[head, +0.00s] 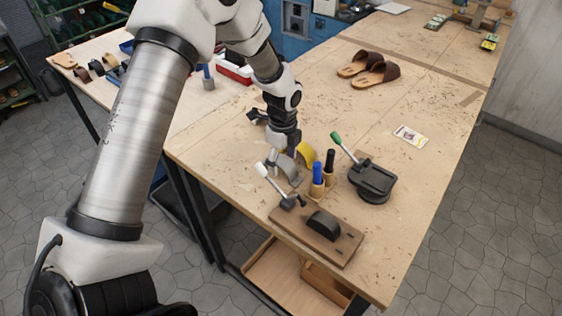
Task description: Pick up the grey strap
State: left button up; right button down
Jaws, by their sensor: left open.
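The grey strap (288,167) is a curved band standing on the wooden workbench, left of the markers. My left gripper (283,150) points down right at the top of the grey strap and is open. The gripper partly hides the strap, and I cannot tell whether the fingers touch it. A yellow strap (306,153) stands close by on the right, just behind the grey one. My right gripper is not in view.
Right of the straps, blue and black markers (318,172) stand in a wooden holder. A white-handled clamp board (318,236) is in front, and a green-handled dark press (371,178) is to the right. Brown sandals (375,72) lie farther back. The bench's right side is mostly clear.

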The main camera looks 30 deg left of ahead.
pick_arm(q)
jog(key=shift+s+f, duration=0.1)
jog(key=shift+f, duration=0.35)
jog(key=c, duration=1)
jog(key=shift+c, duration=0.2)
